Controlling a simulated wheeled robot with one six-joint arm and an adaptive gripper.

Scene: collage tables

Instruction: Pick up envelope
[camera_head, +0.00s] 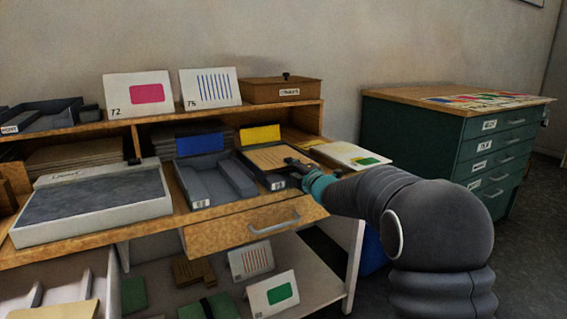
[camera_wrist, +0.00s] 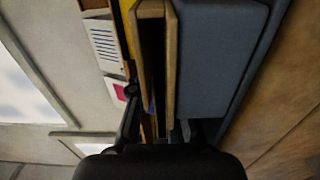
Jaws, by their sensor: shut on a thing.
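A tan envelope (camera_head: 268,157) lies over a dark tray at the right end of the desk top. My gripper (camera_head: 298,169) is at its right edge and shut on it. In the wrist view the envelope (camera_wrist: 171,60) shows nearly edge-on as a tan strip, with a dark finger of my gripper (camera_wrist: 155,125) beside it. The envelope appears close above the tray; I cannot tell whether they touch. The gripped edge is mostly hidden by my fingers.
A grey tray (camera_head: 204,183) stands left of the envelope, and a large pale box (camera_head: 28,226) further left. A sheet with a green patch (camera_head: 350,154) lies to the right. A shelf (camera_head: 232,109) with cards rises behind. A green drawer cabinet (camera_head: 425,136) stands back right.

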